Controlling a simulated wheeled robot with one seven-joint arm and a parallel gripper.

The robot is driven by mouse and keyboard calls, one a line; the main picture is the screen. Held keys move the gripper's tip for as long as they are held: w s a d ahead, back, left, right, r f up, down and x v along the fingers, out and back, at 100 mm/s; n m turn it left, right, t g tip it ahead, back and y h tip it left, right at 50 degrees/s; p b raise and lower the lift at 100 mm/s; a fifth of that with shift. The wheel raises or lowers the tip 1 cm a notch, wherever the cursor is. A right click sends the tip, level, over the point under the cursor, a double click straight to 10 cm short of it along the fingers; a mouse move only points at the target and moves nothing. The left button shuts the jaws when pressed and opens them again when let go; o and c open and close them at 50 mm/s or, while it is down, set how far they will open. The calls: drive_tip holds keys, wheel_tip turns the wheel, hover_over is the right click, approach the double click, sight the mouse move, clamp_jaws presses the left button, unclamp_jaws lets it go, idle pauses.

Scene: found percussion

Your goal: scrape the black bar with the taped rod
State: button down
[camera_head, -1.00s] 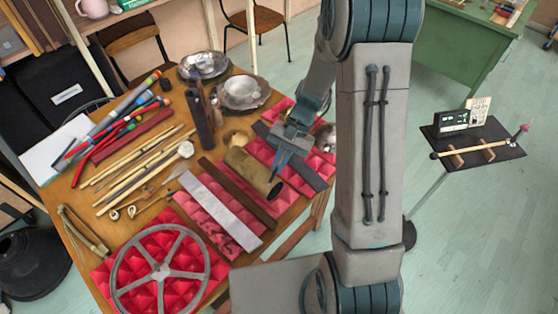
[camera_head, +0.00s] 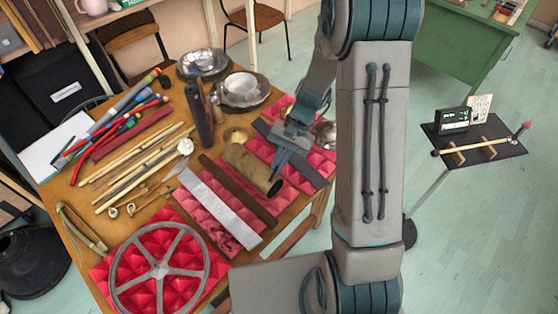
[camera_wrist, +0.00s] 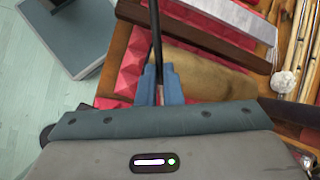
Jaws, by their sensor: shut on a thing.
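My gripper (camera_head: 279,160) is over the right part of the wooden table. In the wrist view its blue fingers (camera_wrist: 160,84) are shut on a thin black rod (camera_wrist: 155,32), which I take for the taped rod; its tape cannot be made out. The rod points up the wrist picture, across the dark brown bar. Its far end is out of that view. The dark grey-black bar (camera_head: 313,176) lies on red pyramid foam, with its middle partly hidden under my gripper. I cannot tell whether the rod touches it.
A brass-coloured shell (camera_head: 249,170) lies beside the gripper. A dark brown bar (camera_head: 240,193) and a whitish bar (camera_head: 218,208) lie to the left. A spoked wheel (camera_head: 160,270) is at the front. Metal bowls (camera_head: 243,89) stand at the back. Sticks and mallets cover the left side.

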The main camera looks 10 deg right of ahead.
drive_tip(key=shift+f+b, duration=0.4)
drive_tip(key=shift+f, duration=0.15)
drive_tip(key=s+d, duration=0.2)
drive_tip(key=s, duration=0.2)
drive_tip(key=w+a, duration=0.1)
drive_tip(key=w, duration=0.1)
drive_tip(key=w+a, duration=0.2)
drive_tip(key=w, duration=0.1)
drive_tip(key=w+a, duration=0.1)
drive_tip(key=w, duration=0.2)
drive_tip(key=shift+w+a, duration=0.15)
drive_tip(key=shift+a, duration=0.05)
drive_tip(key=s+d+b, duration=0.1)
drive_tip(key=s+d, duration=0.4)
drive_tip(key=s, duration=0.4)
drive_tip(key=w+a, duration=0.1)
drive_tip(key=w, duration=0.2)
drive_tip(key=w+a, duration=0.2)
drive_tip(key=w, duration=0.1)
drive_tip(key=w+a, duration=0.2)
drive_tip(key=w, duration=0.1)
drive_tip(key=s+d+b, duration=0.1)
drive_tip(key=s+d, duration=0.3)
drive_tip(key=s, duration=0.5)
drive_tip(key=shift+d, duration=0.4)
